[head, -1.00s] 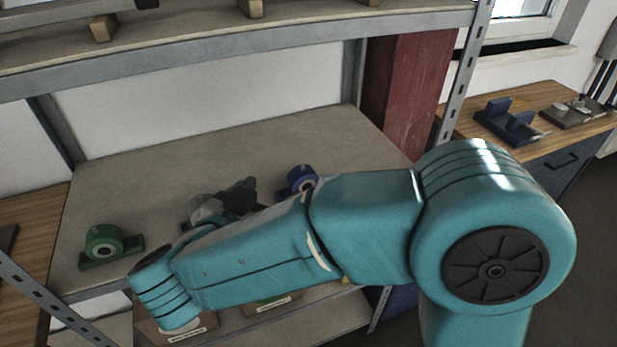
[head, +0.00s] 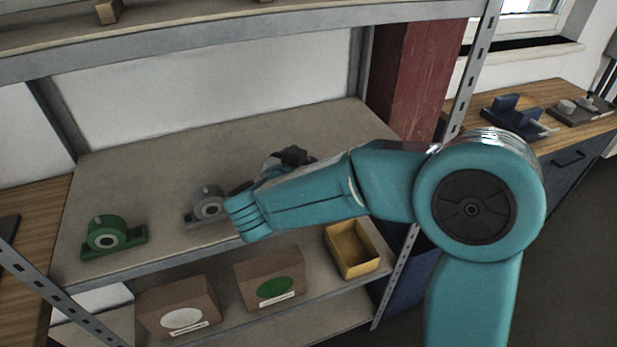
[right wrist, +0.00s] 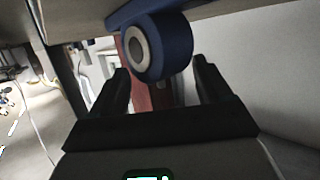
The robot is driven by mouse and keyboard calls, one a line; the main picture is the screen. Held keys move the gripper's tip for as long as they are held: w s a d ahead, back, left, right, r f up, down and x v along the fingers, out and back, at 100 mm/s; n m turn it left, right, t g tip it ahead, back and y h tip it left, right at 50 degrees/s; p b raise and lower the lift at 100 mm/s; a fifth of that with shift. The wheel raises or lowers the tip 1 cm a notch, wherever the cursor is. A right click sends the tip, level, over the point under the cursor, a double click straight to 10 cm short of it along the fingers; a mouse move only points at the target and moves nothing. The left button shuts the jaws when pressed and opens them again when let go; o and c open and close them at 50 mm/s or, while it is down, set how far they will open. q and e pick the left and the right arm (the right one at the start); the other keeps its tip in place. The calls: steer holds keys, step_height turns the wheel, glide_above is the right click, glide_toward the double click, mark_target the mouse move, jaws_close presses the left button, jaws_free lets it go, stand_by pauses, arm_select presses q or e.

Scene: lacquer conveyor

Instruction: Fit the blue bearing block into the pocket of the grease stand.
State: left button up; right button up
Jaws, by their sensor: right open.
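The blue bearing block (right wrist: 165,48) has a round housing with a pale metal ring around its bore. In the right wrist view it shows at the top, against the shelf board and between my open fingers. My right gripper (right wrist: 162,76) is open, with one dark finger on each side of the block and nothing clamped. In the head view my right gripper (head: 292,156) is over the middle shelf, and my arm hides most or all of the blue block. A dark blue fixture (head: 512,118) on the right bench may be the grease stand; its pocket is unclear. My left gripper is out of view.
A grey bearing block (head: 206,203) and a green one (head: 104,236) stand on the middle shelf (head: 160,175). Below are two brown boxes (head: 180,303) and a yellow bin (head: 337,261). A metal post (head: 470,85) separates the shelf from the wooden bench (head: 555,95).

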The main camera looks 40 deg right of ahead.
steer(key=shift+s, duration=0.1)
steer(key=c, duration=1.4)
